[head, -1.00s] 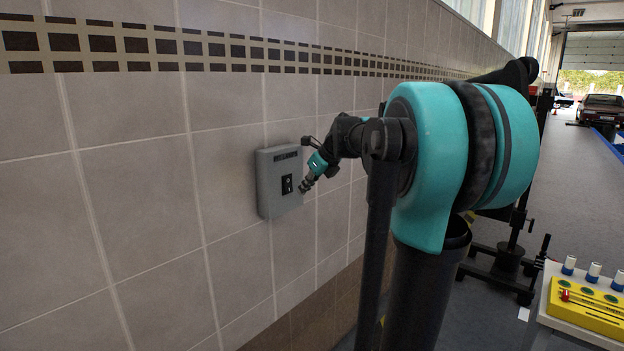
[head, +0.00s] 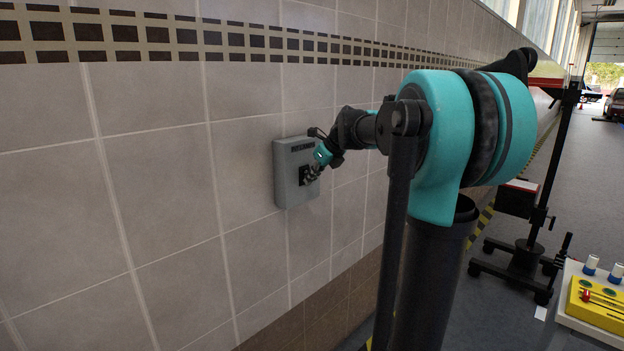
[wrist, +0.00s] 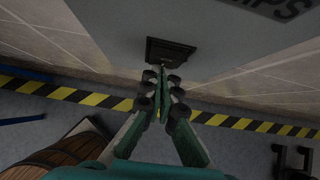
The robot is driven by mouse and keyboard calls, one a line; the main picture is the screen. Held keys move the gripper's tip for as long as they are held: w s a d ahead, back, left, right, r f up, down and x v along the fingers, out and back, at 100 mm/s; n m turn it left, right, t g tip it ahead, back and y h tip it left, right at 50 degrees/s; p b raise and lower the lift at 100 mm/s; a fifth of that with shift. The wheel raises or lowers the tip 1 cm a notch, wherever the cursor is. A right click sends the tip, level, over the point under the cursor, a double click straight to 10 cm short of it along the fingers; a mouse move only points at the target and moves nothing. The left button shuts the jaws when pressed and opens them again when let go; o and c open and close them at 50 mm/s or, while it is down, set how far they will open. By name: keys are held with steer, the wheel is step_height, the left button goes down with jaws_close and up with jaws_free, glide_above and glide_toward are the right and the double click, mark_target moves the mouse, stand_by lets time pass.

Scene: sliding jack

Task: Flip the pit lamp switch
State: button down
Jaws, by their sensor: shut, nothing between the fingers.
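The pit lamp switch (head: 304,175) is a small dark rocker plate on the face of a grey wall box (head: 291,190). In the wrist view the dark switch plate (wrist: 170,52) lies straight ahead of the fingertips, on the pale box face (wrist: 235,40). My gripper (head: 312,173) is shut and empty, its tips at the switch. In the wrist view my gripper (wrist: 163,78) has its fingers together, tips at the lower edge of the plate. I cannot tell whether they touch it. The fingers partly cover the switch in the head view, so its position is unclear.
The tiled wall (head: 160,180) is bare around the box. A dark wheeled stand (head: 520,255) is on the floor at right. A table with a yellow tray (head: 600,302) is at lower right. A wooden barrel (wrist: 62,155) shows in the wrist view.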

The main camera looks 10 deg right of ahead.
steer(key=shift+r, duration=0.1)
steer(key=shift+r, duration=0.75)
